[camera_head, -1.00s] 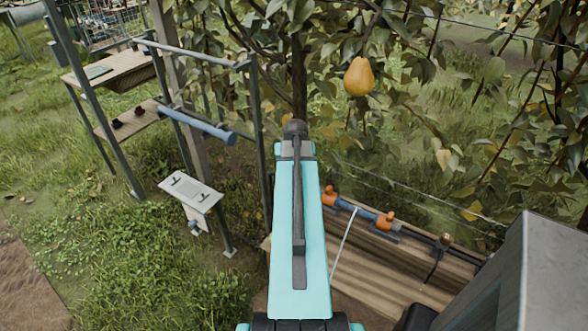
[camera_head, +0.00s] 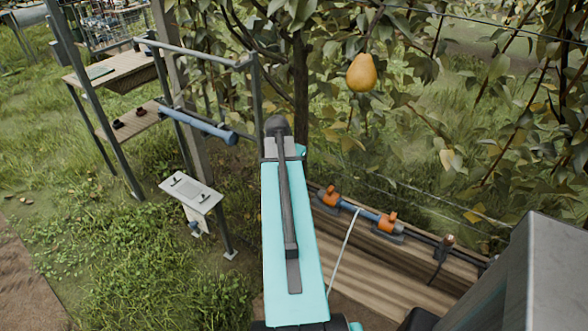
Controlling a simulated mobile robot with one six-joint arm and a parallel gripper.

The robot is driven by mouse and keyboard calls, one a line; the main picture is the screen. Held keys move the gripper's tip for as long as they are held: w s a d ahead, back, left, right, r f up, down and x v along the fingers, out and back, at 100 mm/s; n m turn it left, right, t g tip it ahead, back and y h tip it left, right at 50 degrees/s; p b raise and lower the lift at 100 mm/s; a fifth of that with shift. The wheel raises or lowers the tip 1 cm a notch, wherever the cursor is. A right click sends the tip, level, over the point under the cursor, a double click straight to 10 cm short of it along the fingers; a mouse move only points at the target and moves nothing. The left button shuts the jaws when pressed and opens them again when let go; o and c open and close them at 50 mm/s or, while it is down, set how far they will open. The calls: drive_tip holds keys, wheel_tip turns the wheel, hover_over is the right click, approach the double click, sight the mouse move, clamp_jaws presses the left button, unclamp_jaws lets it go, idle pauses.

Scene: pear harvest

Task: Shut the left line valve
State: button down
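Two orange-handled valves sit on a blue pipe along a wooden bench at lower right. The left valve (camera_head: 329,196) is just right of my arm and in plain view. The right valve (camera_head: 388,221) is farther right and nearer. Both handles are too small to tell whether they are open or shut. My teal arm link rises through the middle of the picture, with its far end left of the left valve. My gripper does not show; the arm link hides what is beyond it.
A yellow pear (camera_head: 361,73) hangs from the tree above the bench (camera_head: 370,262). A thin pale rod (camera_head: 343,252) slants beside the pipe. A metal frame with a blue roller (camera_head: 198,126) and a small white panel (camera_head: 191,190) stand to the left.

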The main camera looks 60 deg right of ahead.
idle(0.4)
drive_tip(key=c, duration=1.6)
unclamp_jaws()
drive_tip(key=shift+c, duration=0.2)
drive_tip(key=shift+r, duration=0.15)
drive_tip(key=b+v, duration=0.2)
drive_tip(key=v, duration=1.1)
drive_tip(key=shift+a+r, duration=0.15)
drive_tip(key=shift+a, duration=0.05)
